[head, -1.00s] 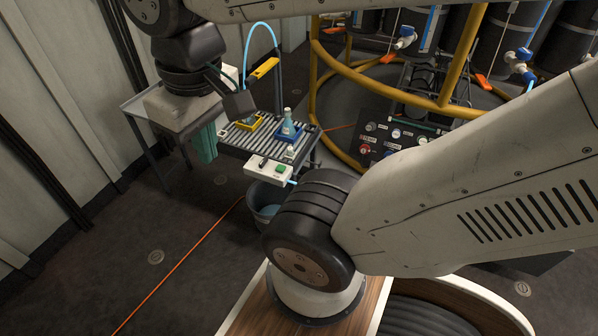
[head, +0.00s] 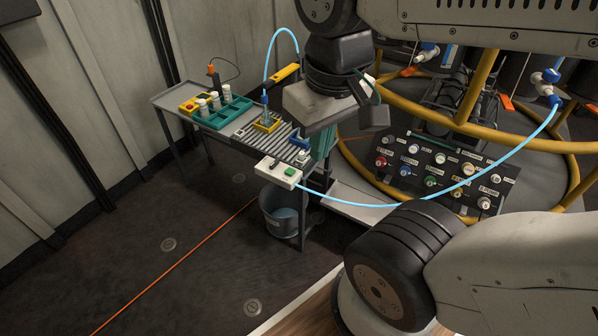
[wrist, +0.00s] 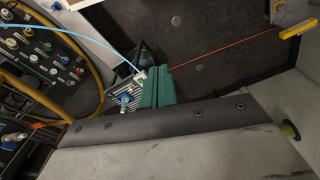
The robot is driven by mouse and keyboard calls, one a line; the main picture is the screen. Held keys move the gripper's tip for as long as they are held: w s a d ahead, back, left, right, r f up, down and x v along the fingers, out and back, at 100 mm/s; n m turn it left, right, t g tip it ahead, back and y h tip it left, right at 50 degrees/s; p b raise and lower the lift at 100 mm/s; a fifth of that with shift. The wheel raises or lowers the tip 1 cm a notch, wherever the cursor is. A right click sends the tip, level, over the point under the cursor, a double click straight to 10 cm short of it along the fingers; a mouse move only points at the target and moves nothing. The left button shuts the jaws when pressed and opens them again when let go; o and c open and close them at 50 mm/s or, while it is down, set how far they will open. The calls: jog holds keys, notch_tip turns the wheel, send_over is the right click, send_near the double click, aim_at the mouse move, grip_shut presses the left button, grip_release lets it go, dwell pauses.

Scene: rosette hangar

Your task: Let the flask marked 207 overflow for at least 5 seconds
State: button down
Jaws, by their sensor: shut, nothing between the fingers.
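A clear flask (head: 266,117) stands in a yellow holder on the slatted bench, beneath the end of a blue hose. A blue holder (head: 299,143) is to its right, partly hidden by my arm; earlier a flask showed in it. A blue item, perhaps that flask and holder (wrist: 126,101), shows in the wrist view. No marking 207 is readable, and the liquid levels are too small to tell. My gripper (head: 322,146), with teal fingers, is shut and empty, above the bench's right end. Its fingers also show in the wrist view (wrist: 158,87).
A white switch box (head: 278,172) with a green button hangs on the bench's front edge, above a bucket (head: 283,213). A teal rack (head: 222,112) of white-capped bottles stands left. A knob panel (head: 445,168) and yellow rails (head: 480,85) stand right. Floor at left is clear.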

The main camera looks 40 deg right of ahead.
jog(key=n+t, duration=0.8)
jog(key=n, duration=0.1)
send_over(292, 173)
notch_tip(292, 173, down, 32)
jog(key=shift+d, duration=0.15)
jog(key=shift+w+f, duration=0.1)
jog(key=shift+f, duration=4.3)
jog(key=shift+f, duration=0.1)
